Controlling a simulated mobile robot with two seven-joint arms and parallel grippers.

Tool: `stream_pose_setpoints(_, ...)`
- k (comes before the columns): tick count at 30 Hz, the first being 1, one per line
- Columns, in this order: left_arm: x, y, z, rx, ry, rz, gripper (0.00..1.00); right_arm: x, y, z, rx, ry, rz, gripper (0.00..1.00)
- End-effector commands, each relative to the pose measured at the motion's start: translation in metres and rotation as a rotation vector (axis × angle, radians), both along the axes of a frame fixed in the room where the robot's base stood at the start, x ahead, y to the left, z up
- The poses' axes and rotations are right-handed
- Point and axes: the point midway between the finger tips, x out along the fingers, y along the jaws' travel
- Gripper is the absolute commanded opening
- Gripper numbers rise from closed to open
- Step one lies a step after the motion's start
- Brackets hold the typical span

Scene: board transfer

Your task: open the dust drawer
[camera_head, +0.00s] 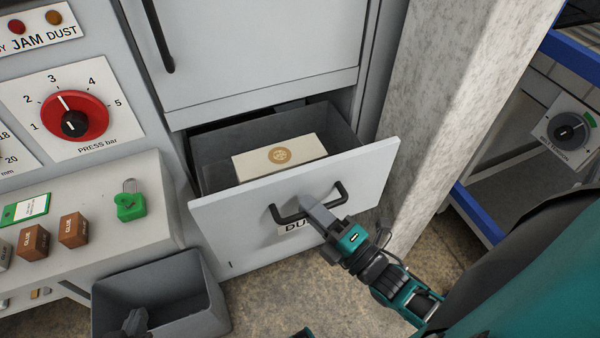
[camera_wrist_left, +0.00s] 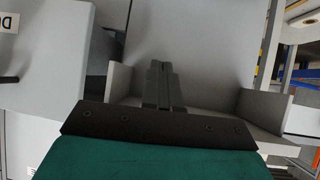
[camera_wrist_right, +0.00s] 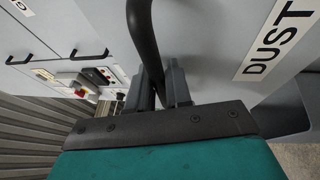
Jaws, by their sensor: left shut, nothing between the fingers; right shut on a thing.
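The dust drawer (camera_head: 225,218) is pulled part-way out of the grey cabinet, and its open top shows. A cream box with a round gold emblem (camera_head: 300,148) is inside it. My right gripper (camera_head: 318,212) is shut on the drawer's black handle (camera_head: 340,193). The handle (camera_wrist_right: 143,35) also runs between the fingers in the right wrist view, beside the DUST label (camera_wrist_right: 278,38). My left gripper (camera_head: 135,320) is shut and empty, low at the grey bin; its closed fingers (camera_wrist_left: 160,70) show in the left wrist view.
A pale pillar (camera_head: 455,90) stands close at the drawer's right.

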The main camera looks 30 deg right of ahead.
Motion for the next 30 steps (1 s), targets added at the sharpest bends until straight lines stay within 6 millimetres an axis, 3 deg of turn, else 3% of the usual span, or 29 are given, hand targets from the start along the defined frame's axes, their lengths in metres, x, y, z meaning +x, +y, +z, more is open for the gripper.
stream_pose_setpoints(3,-0.006,0.004,-0.001,0.008,0.014,0.007,0.0,-0.02,0.003,0.002,0.002,0.001,-0.002,0.0)
stream_pose_setpoints(9,-0.007,0.01,-0.002,0.018,0.015,0.015,0.0,-0.039,0.005,0.001,0.0,0.0,-0.001,0.0)
stream_pose_setpoints(24,-0.006,0.011,0.0,0.024,0.01,0.011,0.0,-0.045,0.006,0.0,0.001,-0.002,-0.001,0.0)
stream_pose_setpoints(25,-0.006,0.011,0.0,0.023,0.01,0.01,0.0,-0.045,0.006,0.0,0.001,-0.002,-0.001,0.21)
stream_pose_setpoints(30,-0.005,0.01,0.0,0.023,0.009,0.009,0.0,-0.044,0.006,0.0,0.0,-0.001,-0.001,0.37)
